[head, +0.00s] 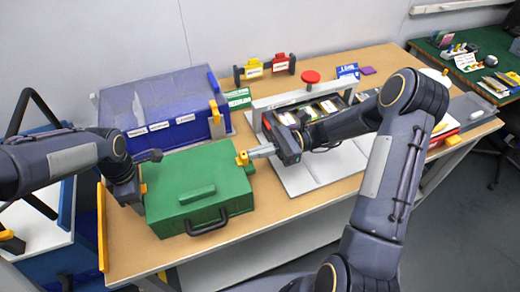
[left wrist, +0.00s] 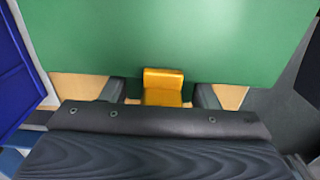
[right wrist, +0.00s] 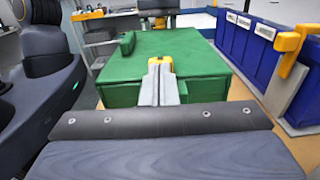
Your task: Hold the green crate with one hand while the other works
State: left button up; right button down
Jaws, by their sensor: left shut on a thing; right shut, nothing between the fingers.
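The green crate (head: 200,187) sits on the wooden table with its lid down and a dark handle (head: 207,223) on its front. My left gripper (head: 142,188) is at the crate's left side, shut on the yellow tab there. That yellow tab (left wrist: 163,86) shows between the fingers in the left wrist view. My right gripper (head: 262,152) is at the opposite side, its fingers (right wrist: 160,92) together and empty. They point at the yellow latch (right wrist: 160,66) on that side; I cannot tell whether they touch it. The crate (right wrist: 165,55) also fills the middle of the right wrist view.
A blue lidded bin (head: 175,133) stands right behind the crate. A white frame with a red knob (head: 310,77) and a tray of pouches stand to the right. The table (head: 130,240) has a little bare room at its front left.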

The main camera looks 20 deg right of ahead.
pick_arm(q)
jog(key=shift+d, duration=0.15)
pick_arm(e)
jog(key=d, duration=1.4)
pick_arm(q)
jog(key=o, duration=1.4)
